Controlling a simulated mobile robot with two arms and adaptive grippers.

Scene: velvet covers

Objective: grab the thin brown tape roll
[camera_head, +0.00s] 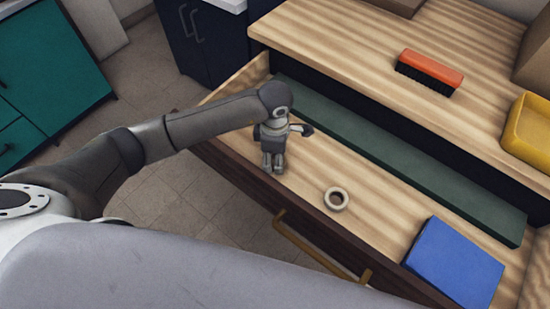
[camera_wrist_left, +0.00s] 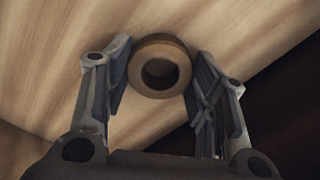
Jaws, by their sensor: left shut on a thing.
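In the left wrist view a brown tape roll (camera_wrist_left: 158,47) sits between the fingertips of my left gripper (camera_wrist_left: 160,80). Its round hole faces the camera, and the wood-grain surface lies behind it. My left gripper is shut on this roll. In the head view my left gripper (camera_head: 272,168) points down into the open drawer at its left part. The held roll is hidden there behind the gripper. A separate pale beige tape roll (camera_head: 338,207) lies in the drawer to the right of the gripper, apart from it. My right gripper is not in view.
The open wooden drawer also holds a long dark green block (camera_head: 400,160) along its back and a blue box (camera_head: 453,262) at right. On the counter above are an orange brush (camera_head: 432,66) and a yellow tray (camera_head: 527,150). A drawer handle (camera_head: 308,245) sticks out in front.

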